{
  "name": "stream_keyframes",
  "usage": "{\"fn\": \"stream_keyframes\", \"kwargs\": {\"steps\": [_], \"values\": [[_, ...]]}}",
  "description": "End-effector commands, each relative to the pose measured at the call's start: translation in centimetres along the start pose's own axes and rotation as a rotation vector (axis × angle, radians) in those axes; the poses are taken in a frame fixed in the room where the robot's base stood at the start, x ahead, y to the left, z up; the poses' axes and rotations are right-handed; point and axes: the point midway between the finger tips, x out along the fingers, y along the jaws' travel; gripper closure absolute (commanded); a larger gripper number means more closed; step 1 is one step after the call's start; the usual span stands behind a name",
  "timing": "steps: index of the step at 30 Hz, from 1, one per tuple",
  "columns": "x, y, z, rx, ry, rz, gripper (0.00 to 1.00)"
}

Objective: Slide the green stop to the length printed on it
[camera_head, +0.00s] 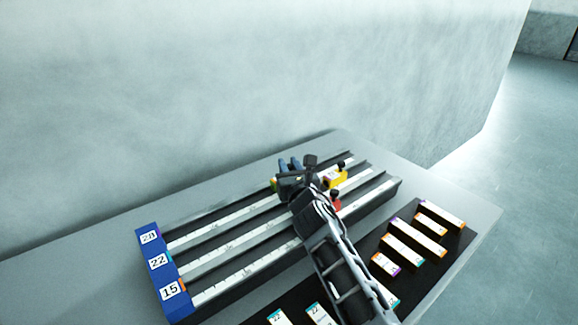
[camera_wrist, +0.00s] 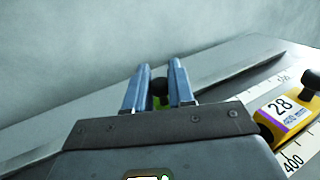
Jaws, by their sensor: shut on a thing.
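The green stop (camera_wrist: 161,103) shows only as a small green patch between my fingers in the wrist view. A sliver of it shows left of my gripper in the head view (camera_head: 273,184). My gripper (camera_wrist: 158,76) is shut on the stop's black knob (camera_wrist: 158,86), with one blue finger on each side. In the head view my gripper (camera_head: 290,164) is over the far rail (camera_head: 212,217). The stop's printed label and the scale beside it are hidden by my gripper.
A red stop (camera_head: 336,202) is on the near rail. A blue end block (camera_head: 160,275) closes the rails at left. Several white labelled bars (camera_head: 413,238) lie on a black mat at right.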

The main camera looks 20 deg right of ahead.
Motion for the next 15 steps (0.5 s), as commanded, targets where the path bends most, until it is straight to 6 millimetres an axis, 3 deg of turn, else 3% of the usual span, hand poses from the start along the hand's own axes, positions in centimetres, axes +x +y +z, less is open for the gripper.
{"fn": "stream_keyframes", "kwargs": {"steps": [5,12,15], "values": [[-0.2,0.9,0.1,-0.001,-0.006,0.005,1.00],[-2.4,6.2,0.1,-0.002,-0.008,0.015,1.00],[-2.9,7.6,0.2,0.000,-0.007,0.014,1.00]]}}
